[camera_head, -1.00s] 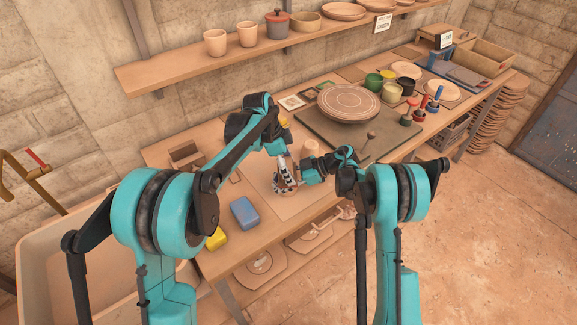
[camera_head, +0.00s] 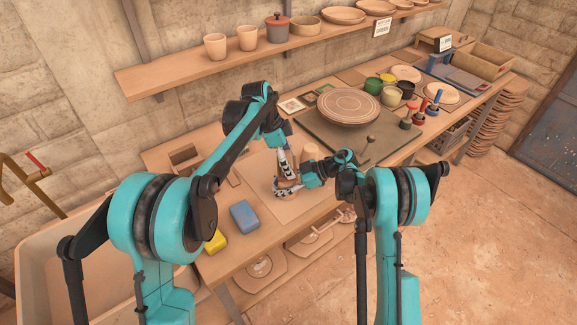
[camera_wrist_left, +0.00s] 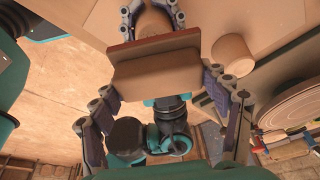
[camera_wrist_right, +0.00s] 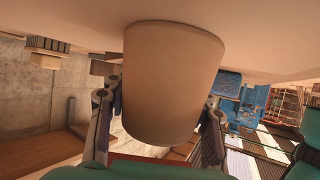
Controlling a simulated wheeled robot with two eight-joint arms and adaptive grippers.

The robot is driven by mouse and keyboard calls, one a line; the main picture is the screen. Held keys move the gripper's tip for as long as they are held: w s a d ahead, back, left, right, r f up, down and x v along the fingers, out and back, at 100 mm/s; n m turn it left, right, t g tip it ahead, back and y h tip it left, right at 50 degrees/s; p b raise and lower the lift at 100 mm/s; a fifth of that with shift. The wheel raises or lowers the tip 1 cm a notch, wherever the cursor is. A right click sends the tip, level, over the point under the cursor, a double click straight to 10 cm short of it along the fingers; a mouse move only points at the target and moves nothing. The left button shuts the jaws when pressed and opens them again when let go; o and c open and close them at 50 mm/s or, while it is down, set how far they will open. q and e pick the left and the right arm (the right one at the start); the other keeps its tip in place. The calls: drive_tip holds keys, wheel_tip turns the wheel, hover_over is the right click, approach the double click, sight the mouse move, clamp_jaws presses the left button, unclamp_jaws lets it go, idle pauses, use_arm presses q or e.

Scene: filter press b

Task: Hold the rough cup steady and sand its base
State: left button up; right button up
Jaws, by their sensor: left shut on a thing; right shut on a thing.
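The rough cup is a plain beige cup, large in the right wrist view (camera_wrist_right: 172,85). My right gripper (camera_head: 287,188) is shut around its sides, low over the near part of the bench. My left gripper (camera_head: 287,168) is just above the right one and shut on a sanding block, tan with a reddish-brown face (camera_wrist_left: 155,66). In the left wrist view the held cup (camera_wrist_left: 153,22) shows just beyond the block, between the right gripper's fingers. The block hides part of it, and I cannot tell whether they touch.
Another beige cup (camera_head: 310,151) stands on the bench close behind the grippers. A patterned plate (camera_head: 347,104) sits on a dark mat to the right. A blue block (camera_head: 244,214) and a yellow sponge (camera_head: 216,241) lie at the near left. A shelf with pots (camera_head: 180,80) runs above.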

use_arm(q)
drive_tip(key=shift+r, duration=1.95)
use_arm(e)
drive_tip(key=o, duration=1.5)
drive_tip(key=v, duration=1.2)
drive_tip(key=shift+w+f, duration=0.1)
use_arm(q)
drive_tip(key=shift+f, duration=0.1)
